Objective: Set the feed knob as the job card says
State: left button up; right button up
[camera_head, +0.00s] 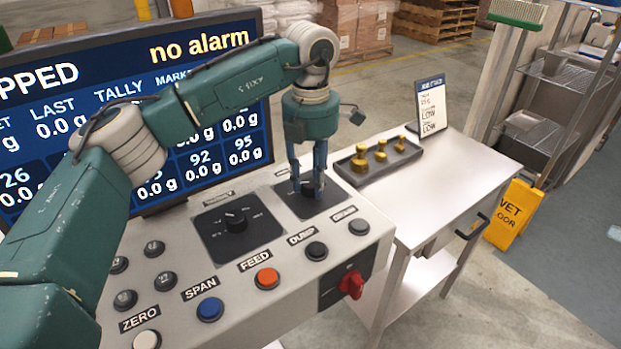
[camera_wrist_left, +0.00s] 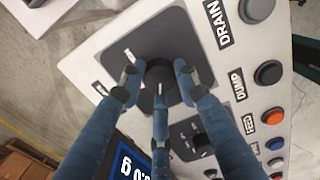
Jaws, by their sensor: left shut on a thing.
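My left gripper (camera_head: 308,190) points down onto the right-hand dial plate (camera_head: 332,195) of the grey control panel. In the left wrist view its three blue fingers (camera_wrist_left: 160,92) are closed around a round black knob (camera_wrist_left: 158,72) with a white pointer line. The dial's lettering is too small to read. A second black knob (camera_head: 236,220) sits on the dial plate to the left, free of the gripper. The job card (camera_head: 431,107) stands on the side table; its two large lines both read LOW, and its smaller print is unreadable. My right gripper is not in view.
Along the panel front are the blue SPAN button (camera_head: 210,309), the orange FEED button (camera_head: 266,278), the black DUMP button (camera_head: 316,250) and a red rotary switch (camera_head: 352,285). A dark tray (camera_head: 350,175) with brass weights lies on the side table (camera_head: 440,205). A screen (camera_head: 255,125) stands behind.

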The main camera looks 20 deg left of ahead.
aim_at(311, 182)
pick_arm(q)
jog(key=shift+w+r, duration=0.1)
jog(key=shift+r, duration=0.05)
jog(key=shift+c, duration=0.2)
jog(key=o, duration=1.2)
jog(key=shift+c, duration=0.2)
notch_tip(311, 182, up, 12)
